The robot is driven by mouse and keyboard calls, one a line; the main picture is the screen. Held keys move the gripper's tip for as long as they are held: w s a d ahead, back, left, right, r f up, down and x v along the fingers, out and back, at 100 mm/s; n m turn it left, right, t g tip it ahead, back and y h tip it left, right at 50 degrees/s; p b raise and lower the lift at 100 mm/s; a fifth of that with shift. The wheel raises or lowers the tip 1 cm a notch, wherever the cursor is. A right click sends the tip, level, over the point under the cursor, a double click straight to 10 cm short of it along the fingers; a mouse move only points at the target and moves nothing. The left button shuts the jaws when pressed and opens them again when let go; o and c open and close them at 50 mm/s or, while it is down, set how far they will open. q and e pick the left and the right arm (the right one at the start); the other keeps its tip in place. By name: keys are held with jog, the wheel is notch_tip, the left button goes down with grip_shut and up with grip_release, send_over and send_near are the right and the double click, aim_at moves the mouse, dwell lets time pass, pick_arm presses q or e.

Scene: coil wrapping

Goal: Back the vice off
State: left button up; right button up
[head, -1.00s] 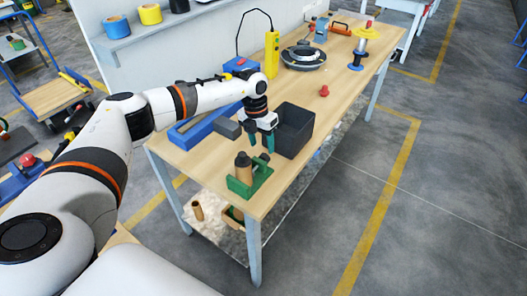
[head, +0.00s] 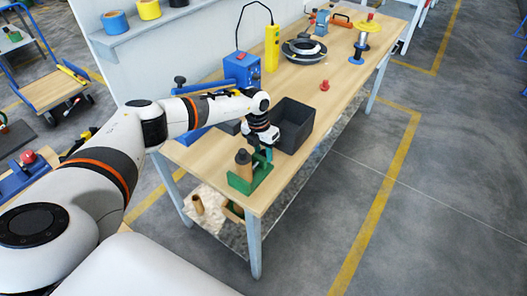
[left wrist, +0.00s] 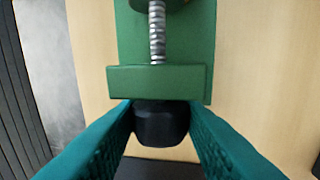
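The green vice (head: 258,180) stands at the near end of the bench, with a brown cylinder (head: 243,168) with a dark top upright in it. In the left wrist view the vice's green plate (left wrist: 160,82), a threaded screw (left wrist: 157,32) and a black knob (left wrist: 161,123) show. My left gripper (head: 262,149) is down at the vice's knob end. In the left wrist view its teal fingers (left wrist: 162,122) lie along both sides of the knob, with no clear gap, so it looks shut on it. My right gripper is out of view.
A black open bin (head: 293,126) stands close beside my left gripper. A small red piece (head: 324,86) lies on the wooden bench (head: 330,105). A blue device (head: 241,68), a yellow handset (head: 272,48), a dark round turntable (head: 303,52) and a spool stand (head: 360,45) are farther back.

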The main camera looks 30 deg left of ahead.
pick_arm(q)
jog(key=shift+d+r+y+p, duration=0.15)
jog(key=shift+r+y+p, duration=0.1)
jog(key=shift+y+p, duration=0.45)
jog(key=shift+d+f+y, duration=0.1)
jog(key=shift+y, duration=0.4)
jog(key=shift+f+y, duration=0.15)
jog(key=shift+y, duration=0.85)
jog(key=o, duration=1)
jog(key=shift+c, duration=0.2)
